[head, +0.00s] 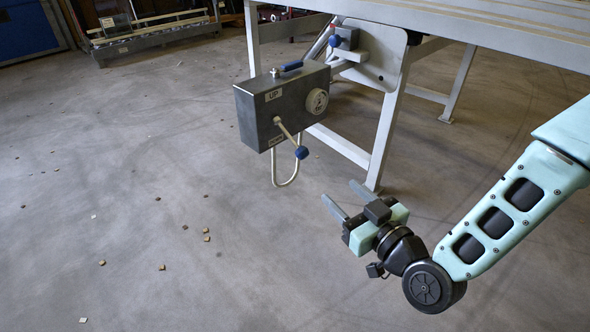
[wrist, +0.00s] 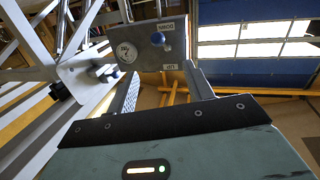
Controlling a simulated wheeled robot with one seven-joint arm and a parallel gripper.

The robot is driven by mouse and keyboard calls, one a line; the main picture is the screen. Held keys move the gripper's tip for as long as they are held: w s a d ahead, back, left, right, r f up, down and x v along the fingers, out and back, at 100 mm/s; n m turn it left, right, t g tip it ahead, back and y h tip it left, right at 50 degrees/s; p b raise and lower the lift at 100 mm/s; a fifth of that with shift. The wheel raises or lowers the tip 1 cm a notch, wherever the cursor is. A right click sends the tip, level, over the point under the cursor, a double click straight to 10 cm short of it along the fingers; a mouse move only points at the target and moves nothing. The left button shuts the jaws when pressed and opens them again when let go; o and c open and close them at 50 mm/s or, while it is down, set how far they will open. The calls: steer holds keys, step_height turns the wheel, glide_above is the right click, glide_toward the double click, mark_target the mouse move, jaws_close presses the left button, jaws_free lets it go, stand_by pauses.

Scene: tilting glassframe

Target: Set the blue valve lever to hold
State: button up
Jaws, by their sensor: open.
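A grey metal control box (head: 262,112) hangs under the table edge. A thin metal lever with a blue knob (head: 301,152) slants down and right from its front. My gripper (head: 340,195) is open and empty, below and right of the box, apart from the knob. In the wrist view the box (wrist: 145,58) is ahead, beyond the open fingers (wrist: 160,78), with the blue knob (wrist: 157,39) on its face.
A label reading UP (head: 273,95) is on the box; another small label below is too small to read. A hose loop (head: 284,185) hangs under the box. The white table frame (head: 388,135) stands behind and right. Small chips lie on the open concrete floor at left.

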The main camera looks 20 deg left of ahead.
mark_target(303, 147)
steer(key=b+x, duration=0.5)
steer(key=x, duration=1.2)
steer(key=shift+w+a+r+b, duration=0.1)
steer(key=shift+w+a+b, duration=0.05)
steer(key=shift+w+b, duration=0.15)
jaws_close()
steer(key=r+p, duration=0.1)
steer(key=p, duration=0.2)
steer(key=r+h+p, duration=0.1)
steer(key=r+p, duration=0.1)
steer(key=p, duration=0.2)
steer(key=shift+s+d+g, duration=0.2)
steer(key=shift+d+g, duration=0.1)
steer(key=shift+d, duration=0.05)
steer(key=h+p, duration=0.1)
steer(key=p, duration=0.2)
steer(key=r+n+g+h+p, duration=0.1)
steer(key=p, duration=0.1)
steer(key=shift+s+d+r+p, duration=0.15)
steer(key=shift+d+r+p, duration=0.1)
steer(key=shift+p, duration=0.15)
steer(key=shift+r+p, duration=0.15)
steer(key=shift+p, duration=0.15)
steer(key=shift+r, duration=0.3)
